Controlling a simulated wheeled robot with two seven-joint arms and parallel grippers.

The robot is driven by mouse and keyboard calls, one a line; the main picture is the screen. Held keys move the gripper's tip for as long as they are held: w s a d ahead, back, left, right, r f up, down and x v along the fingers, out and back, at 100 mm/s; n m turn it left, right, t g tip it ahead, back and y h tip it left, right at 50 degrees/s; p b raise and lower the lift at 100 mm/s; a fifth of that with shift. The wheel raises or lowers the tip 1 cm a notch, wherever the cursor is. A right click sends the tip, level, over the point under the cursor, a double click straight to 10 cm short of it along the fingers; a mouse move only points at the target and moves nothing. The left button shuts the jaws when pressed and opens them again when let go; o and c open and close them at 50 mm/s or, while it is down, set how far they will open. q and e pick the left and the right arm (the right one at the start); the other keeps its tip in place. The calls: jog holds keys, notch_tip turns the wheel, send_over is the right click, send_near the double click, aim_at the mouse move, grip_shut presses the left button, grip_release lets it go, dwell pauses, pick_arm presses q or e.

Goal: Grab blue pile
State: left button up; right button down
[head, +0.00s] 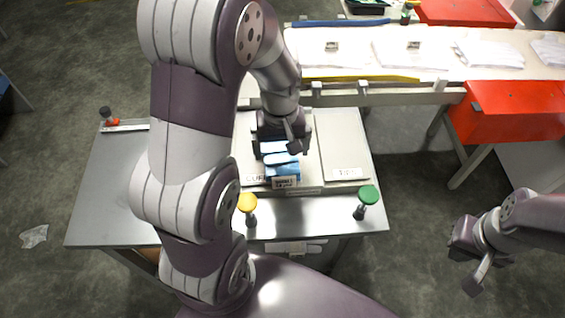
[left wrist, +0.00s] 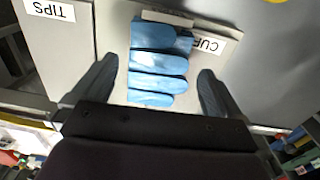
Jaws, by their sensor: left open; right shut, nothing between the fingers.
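The blue pile (head: 283,170) is a stack of folded blue gloves with a small label on its front. In the left wrist view the pile (left wrist: 158,65) lies between the two spread fingers, with a gap on each side. My left gripper (head: 285,147) is open above the pile and hides its back part in the head view. My right gripper (head: 475,264) is shut and empty, out to the right above the floor.
A yellow knob (head: 247,202) and a green knob (head: 368,195) stand at the table's (head: 110,195) front edge. Behind is a white conveyor (head: 440,65) with several white gloves and red bins (head: 510,110). A TIPS label (left wrist: 54,10) lies beside the pile.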

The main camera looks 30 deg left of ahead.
aim_at(281, 162)
pick_arm(q)
jog(key=f, duration=0.6)
jog(key=shift+s+d+b, duration=0.15)
jog(key=shift+s+b, duration=0.05)
jog(key=shift+b, duration=0.15)
jog(key=shift+r, duration=0.1)
jog(key=c, duration=0.7)
